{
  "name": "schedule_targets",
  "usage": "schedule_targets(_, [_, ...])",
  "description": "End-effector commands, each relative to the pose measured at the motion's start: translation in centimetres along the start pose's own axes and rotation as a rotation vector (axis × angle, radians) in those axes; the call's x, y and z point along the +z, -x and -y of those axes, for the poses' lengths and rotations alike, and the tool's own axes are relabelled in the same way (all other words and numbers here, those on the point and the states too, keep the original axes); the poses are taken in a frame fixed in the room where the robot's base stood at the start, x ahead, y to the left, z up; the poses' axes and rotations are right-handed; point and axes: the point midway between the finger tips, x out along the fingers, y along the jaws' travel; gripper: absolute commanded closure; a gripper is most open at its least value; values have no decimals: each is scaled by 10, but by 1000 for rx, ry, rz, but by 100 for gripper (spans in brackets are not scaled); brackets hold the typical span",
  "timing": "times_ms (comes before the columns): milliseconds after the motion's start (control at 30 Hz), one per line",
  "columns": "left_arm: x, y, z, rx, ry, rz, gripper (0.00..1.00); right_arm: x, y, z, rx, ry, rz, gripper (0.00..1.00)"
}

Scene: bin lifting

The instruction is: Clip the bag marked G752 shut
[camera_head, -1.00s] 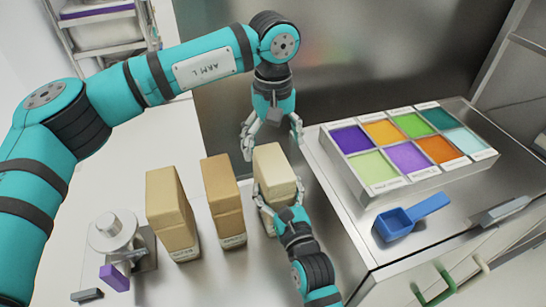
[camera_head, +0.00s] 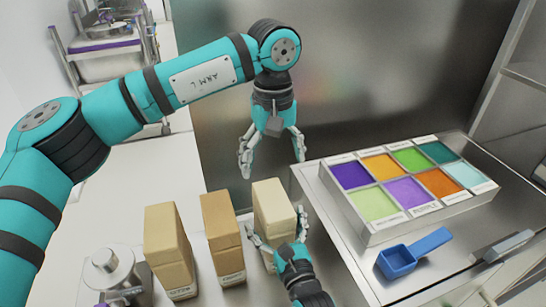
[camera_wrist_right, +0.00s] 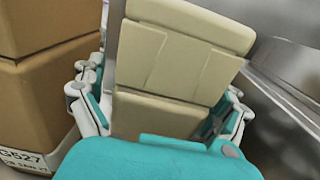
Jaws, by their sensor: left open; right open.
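Three closed-looking bags stand in a row: a tan one (camera_head: 167,240), a brown one (camera_head: 222,230) and a cream one (camera_head: 272,210). In the right wrist view the brown bag's label (camera_wrist_right: 25,160) reads G527. The tan bag's label is too small to read surely; the cream bag's label is hidden. My right gripper (camera_head: 275,232) is open, its fingers on either side of the cream bag; the wrist view shows the cream bag (camera_wrist_right: 180,60) between them, its top section folded over. My left gripper (camera_head: 272,165) is open and empty above the cream bag. No clip is clearly visible.
A tray of colored powders (camera_head: 375,235) sits on the steel unit at right, with a blue scoop (camera_head: 400,262) in front. A metal device (camera_head: 108,275) stands at lower left. A steel wall (camera_head: 350,60) rises behind.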

Motion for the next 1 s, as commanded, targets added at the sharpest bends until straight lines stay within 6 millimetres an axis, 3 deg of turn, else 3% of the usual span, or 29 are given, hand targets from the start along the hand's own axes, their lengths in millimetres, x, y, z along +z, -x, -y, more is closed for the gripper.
schedule_targets(267, [0,0,0,0,0,0,10,-1,7,0,0,-1,-3,0])
schedule_targets(700, [0,0,0,0,0,0,10,-1,93,0,1,-1,-4,0])
schedule_targets(1000, [0,0,0,0,0,0,10,0,120,0,0,-1,-1,0])
